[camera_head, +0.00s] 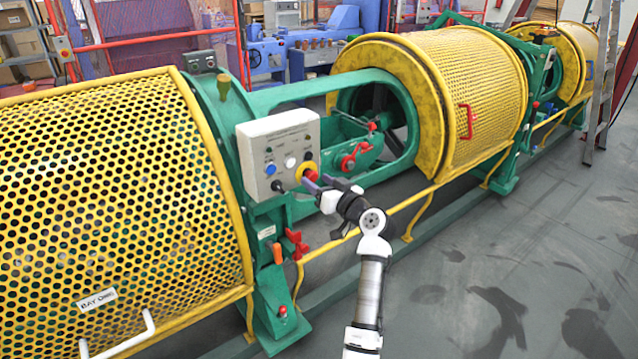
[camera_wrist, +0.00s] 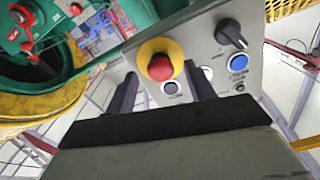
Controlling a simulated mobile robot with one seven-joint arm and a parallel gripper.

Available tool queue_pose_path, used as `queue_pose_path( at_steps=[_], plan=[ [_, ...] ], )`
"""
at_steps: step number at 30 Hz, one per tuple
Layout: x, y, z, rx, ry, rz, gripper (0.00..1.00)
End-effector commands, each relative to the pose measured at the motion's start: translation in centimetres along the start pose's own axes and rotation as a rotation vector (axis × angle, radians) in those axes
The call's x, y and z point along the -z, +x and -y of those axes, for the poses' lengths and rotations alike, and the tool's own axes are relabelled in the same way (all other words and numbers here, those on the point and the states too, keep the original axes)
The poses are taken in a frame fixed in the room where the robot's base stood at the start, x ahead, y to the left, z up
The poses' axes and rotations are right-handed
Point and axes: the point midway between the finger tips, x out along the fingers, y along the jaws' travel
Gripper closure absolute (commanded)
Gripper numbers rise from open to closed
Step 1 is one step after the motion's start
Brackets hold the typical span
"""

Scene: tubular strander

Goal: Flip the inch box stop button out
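The inch box (camera_head: 282,152) is a light grey control box mounted on the green frame of the strander. Its stop button (camera_wrist: 160,67) is a red mushroom head on a yellow round base, and it also shows in the head view (camera_head: 310,174). My gripper (camera_head: 322,183) is at the box face, close to the stop button. In the wrist view the two dark fingers of my gripper (camera_wrist: 163,85) stand apart, one on each side below the red head. The gap between them holds nothing that I can see. Whether the fingers touch the button cannot be told.
The box also carries a black rotary knob (camera_wrist: 231,35), a blue button (camera_wrist: 238,61) and a white button (camera_wrist: 206,73). Yellow perforated guards stand left (camera_head: 120,190) and right (camera_head: 480,90). A yellow rail (camera_head: 375,222) runs below my arm. The grey floor at right is open.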

Motion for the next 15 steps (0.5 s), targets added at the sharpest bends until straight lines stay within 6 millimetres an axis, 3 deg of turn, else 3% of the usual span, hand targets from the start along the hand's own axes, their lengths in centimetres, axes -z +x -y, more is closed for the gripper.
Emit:
queue_pose_path(
  at_steps=[9, 15],
  plan=[
    [0.0, -0.3, 0.0, 0.0, -0.001, -0.001, 0.46],
    [-0.3, -3.2, -0.1, -0.003, -0.003, -0.003, 0.46]
  ],
)
